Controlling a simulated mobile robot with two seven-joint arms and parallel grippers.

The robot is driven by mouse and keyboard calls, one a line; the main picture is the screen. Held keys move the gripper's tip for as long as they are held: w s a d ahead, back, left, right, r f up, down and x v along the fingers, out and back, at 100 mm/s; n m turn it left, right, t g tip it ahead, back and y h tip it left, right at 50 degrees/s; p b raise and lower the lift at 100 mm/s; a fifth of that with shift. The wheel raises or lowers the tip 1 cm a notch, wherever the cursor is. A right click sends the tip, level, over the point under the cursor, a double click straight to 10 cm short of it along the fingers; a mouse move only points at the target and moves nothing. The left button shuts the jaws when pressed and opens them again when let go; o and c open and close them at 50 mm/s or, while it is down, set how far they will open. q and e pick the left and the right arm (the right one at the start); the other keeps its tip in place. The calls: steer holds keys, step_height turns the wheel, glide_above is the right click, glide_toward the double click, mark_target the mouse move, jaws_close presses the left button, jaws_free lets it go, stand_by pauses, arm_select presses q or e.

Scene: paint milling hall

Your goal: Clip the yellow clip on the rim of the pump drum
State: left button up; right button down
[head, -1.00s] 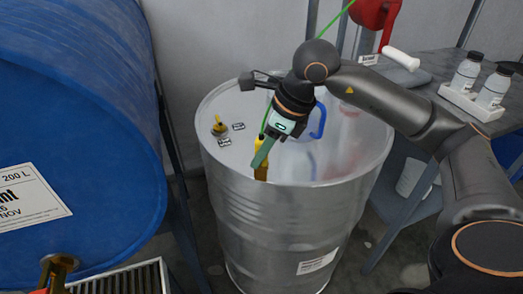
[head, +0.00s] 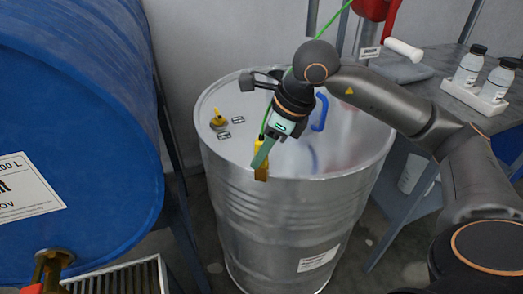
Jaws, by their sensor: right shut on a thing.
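The pump drum (head: 285,215) is a silvery steel drum standing upright in the middle of the head view. The yellow clip (head: 261,174) is at the near edge of its lid, and its lower end overlaps the rim (head: 310,179). Whether its jaws grip the rim cannot be told. My right gripper (head: 262,156) comes down from above and is shut on the clip, partly hiding it. A green cable (head: 333,22) runs from the top of the picture down behind the gripper. My left gripper is out of view.
A brass-coloured fitting (head: 218,121) and a blue handle (head: 320,112) stand on the lid. A big blue drum (head: 90,110) lies at the left, with a brass tap (head: 49,267) above a grating. A grey bench (head: 440,62) with white bottles (head: 468,72) is at the right.

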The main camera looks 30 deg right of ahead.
mark_target(261, 139)
steer(key=shift+f, duration=0.25)
steer(key=shift+r, duration=0.25)
steer(key=shift+r+p, duration=1.55)
steer(key=shift+r, duration=0.45)
steer(key=shift+f, duration=0.15)
steer(key=shift+f+b, duration=0.5)
steer(key=shift+b, duration=0.1)
steer(key=shift+f+b, duration=0.35)
steer(key=shift+f+b, duration=0.3)
steer(key=shift+f, duration=0.05)
steer(key=shift+f+b, duration=0.85)
steer(key=shift+f, duration=0.05)
steer(key=shift+r, duration=0.15)
